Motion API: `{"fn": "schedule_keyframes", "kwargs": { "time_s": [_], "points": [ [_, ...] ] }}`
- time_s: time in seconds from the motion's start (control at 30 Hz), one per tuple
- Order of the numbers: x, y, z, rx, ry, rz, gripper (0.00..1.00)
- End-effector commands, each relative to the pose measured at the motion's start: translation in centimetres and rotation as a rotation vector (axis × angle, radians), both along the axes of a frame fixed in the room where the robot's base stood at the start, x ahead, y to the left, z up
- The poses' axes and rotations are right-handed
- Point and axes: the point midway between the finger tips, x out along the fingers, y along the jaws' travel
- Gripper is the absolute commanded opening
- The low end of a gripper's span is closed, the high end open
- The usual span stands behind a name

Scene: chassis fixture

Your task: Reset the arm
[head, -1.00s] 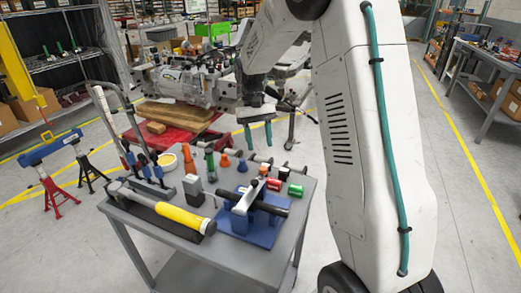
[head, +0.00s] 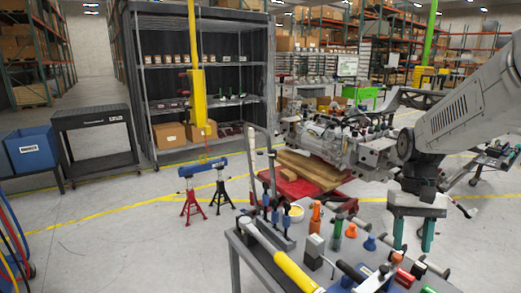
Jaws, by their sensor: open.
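My gripper (head: 413,243) hangs from my arm at the right of the head view, with its two green fingers pointing down and set apart. It is open and nothing shows between the fingers. It is above the back right part of the grey tool cart (head: 242,262), clear of the tools near it. My white arm reaches in from the right edge.
The cart carries a yellow-handled hammer (head: 295,272), an orange tool (head: 315,217) and several small parts. Behind it a metal gearbox assembly (head: 335,140) rests by wooden boards (head: 310,170) on a red lift. Red and black stands (head: 192,202) are left. Open floor lies at left.

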Motion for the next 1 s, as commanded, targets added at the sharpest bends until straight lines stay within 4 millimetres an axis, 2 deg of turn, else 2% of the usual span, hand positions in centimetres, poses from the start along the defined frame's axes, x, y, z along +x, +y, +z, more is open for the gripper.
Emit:
{"fn": "schedule_keyframes", "kwargs": {
  "time_s": [0.03, 0.2, 0.4, 0.53, 0.7, 1.0],
  "points": [
    [-1.8, 0.9, 1.2, -0.005, -0.029, 0.013, 0.47],
    [-7.3, 3.1, 3.4, -0.019, -0.114, 0.049, 0.47],
    [-13.3, 5.2, 4.8, -0.031, -0.225, 0.094, 0.47],
    [-16.5, 6.1, 5.2, -0.036, -0.303, 0.125, 0.47],
    [-18.9, 6.9, 5.8, -0.040, -0.390, 0.157, 0.47],
    [-19.4, 7.4, 6.8, -0.041, -0.447, 0.177, 0.47]
  ]
}}
